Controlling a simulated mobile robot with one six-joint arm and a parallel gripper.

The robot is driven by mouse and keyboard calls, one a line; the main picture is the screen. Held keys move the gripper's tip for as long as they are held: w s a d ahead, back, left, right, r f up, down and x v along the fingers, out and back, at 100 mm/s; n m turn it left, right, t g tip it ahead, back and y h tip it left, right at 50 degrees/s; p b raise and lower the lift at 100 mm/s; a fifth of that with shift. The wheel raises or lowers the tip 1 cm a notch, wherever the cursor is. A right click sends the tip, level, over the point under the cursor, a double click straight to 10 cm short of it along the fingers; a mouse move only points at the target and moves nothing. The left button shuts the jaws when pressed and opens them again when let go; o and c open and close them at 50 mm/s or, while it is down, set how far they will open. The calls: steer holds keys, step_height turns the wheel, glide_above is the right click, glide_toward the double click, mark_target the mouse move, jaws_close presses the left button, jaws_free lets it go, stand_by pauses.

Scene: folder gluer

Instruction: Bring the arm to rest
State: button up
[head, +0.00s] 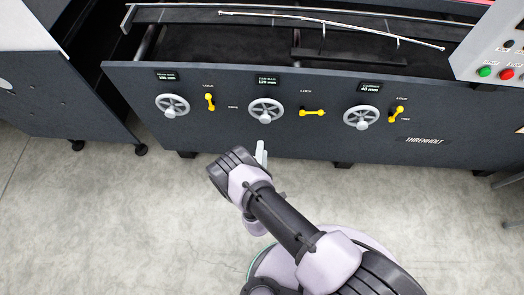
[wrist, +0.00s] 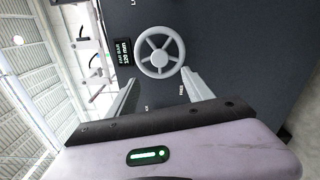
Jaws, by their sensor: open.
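My gripper (head: 262,150) is in front of the machine's dark panel, just below the middle handwheel (head: 266,112) in the head view. My arm reaches up to it from the lower right, bent at its joints. In the wrist view my gripper (wrist: 160,92) has its two fingers spread apart with nothing between them. A grey handwheel (wrist: 160,52) shows just beyond the fingertips there, with a small green-lettered display (wrist: 123,53) beside it. The fingers do not appear to hold the wheel; the exact gap is hard to judge.
The panel also bears a left handwheel (head: 172,105), a right handwheel (head: 361,117), and yellow levers: left (head: 210,101), middle (head: 312,113), right (head: 396,115). A control box (head: 492,50) with buttons juts in at upper right. The concrete floor (head: 100,220) at left is clear.

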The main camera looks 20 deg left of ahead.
steer(key=w+d+r+m+g+h, duration=0.2)
steer(key=w+r+m+g+h, duration=0.2)
steer(key=w+r+m, duration=1.35)
steer(key=d+r+m+g+y+b, duration=0.1)
steer(key=d+r, duration=0.2)
steer(key=r, duration=0.5)
steer(key=d+r+m+g, duration=0.1)
steer(key=d+r+m, duration=0.15)
steer(key=r, duration=0.65)
steer(key=s+d+r+m+g+y, duration=0.1)
steer(key=s+d+r+m+g, duration=0.1)
steer(key=s+d+r, duration=0.7)
steer(key=s+d+m+g, duration=0.1)
steer(key=s+d+m, duration=0.1)
steer(key=s, duration=0.9)
steer(key=s+d+r+m+g, duration=0.1)
steer(key=s+d, duration=0.4)
steer(key=s, duration=0.7)
steer(key=shift+r+m+g+b, duration=0.25)
steer(key=shift+m+g+b, duration=0.15)
steer(key=shift+m+g, duration=0.3)
